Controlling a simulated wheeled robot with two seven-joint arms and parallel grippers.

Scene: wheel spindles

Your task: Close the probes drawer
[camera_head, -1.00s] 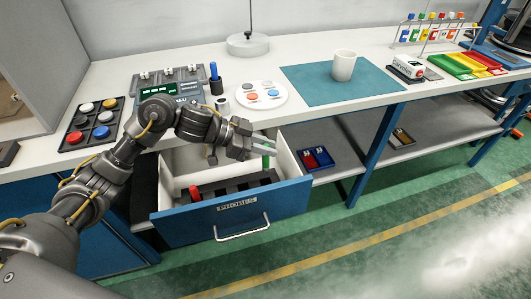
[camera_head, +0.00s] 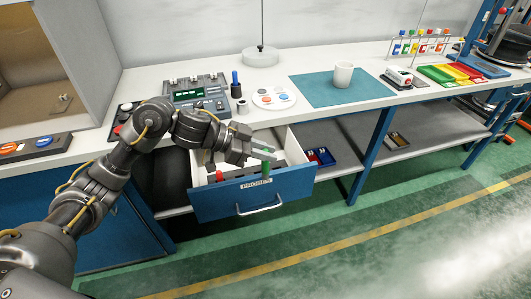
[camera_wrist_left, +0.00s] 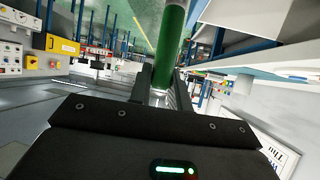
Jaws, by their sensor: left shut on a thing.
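The probes drawer (camera_head: 225,200) has a blue front labelled PROBES and a silver bar handle (camera_head: 259,209). It stands pulled out below the bench, and its pale inner walls show. A red-handled probe (camera_head: 219,176) stands in its dark holder. My left gripper (camera_head: 265,153) is above the right part of the open drawer, shut on a green probe (camera_head: 267,169). The green probe also shows between the fingers in the left wrist view (camera_wrist_left: 172,40). My forearm and gripper hide part of the drawer's inside. My right gripper is not in view.
The bench top (camera_head: 345,113) runs above the drawer, holding a grey meter (camera_head: 198,94), a white round dish (camera_head: 272,97) and a white mug (camera_head: 343,75) on a teal mat (camera_head: 315,92). A shelf with blue and red bins (camera_head: 319,156) lies right of the drawer. Floor in front is clear.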

